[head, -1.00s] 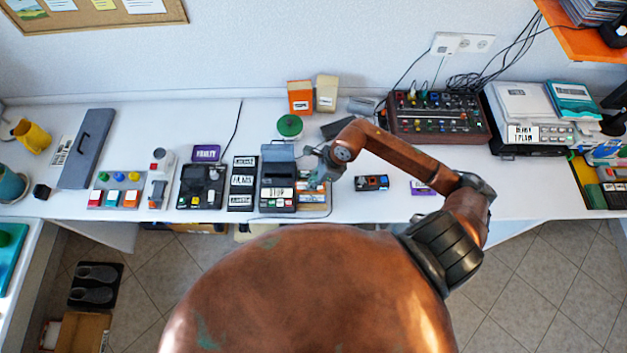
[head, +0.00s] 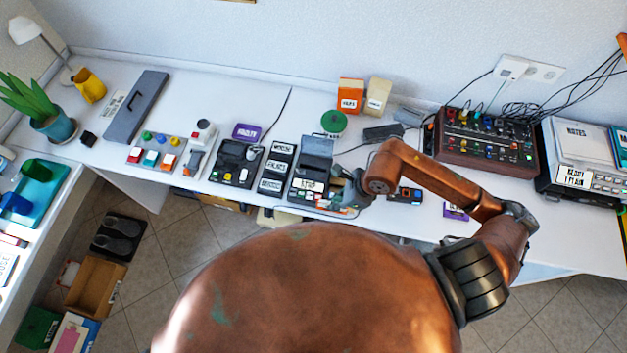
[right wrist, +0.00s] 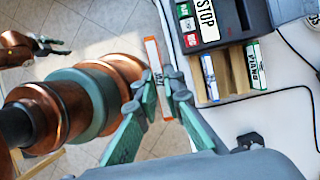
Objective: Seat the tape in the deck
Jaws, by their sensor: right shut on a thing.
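The tape (right wrist: 151,62), a thin white case with orange edges seen nearly edge-on, is between the fingers of my right gripper (right wrist: 160,84), which is shut on it. Its label is partly covered by the fingers. The dark deck (right wrist: 233,14), with a STOP label, lies up and right of the tape, apart from it. In the head view, the deck (head: 302,192) stands with its grey lid (head: 318,151) raised. My right gripper (head: 350,192) is at the deck's right side; the tape is hard to make out there. A dark gripper, seemingly my left (right wrist: 52,46), shows small at the far left.
A wooden rack (right wrist: 224,78) beside the deck holds a blue-white case (right wrist: 209,78) and a green-white case (right wrist: 255,66). A labelled panel (head: 277,168) and a dark machine (head: 235,165) stand left of the deck. A dark cassette (head: 405,195) lies to the right.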

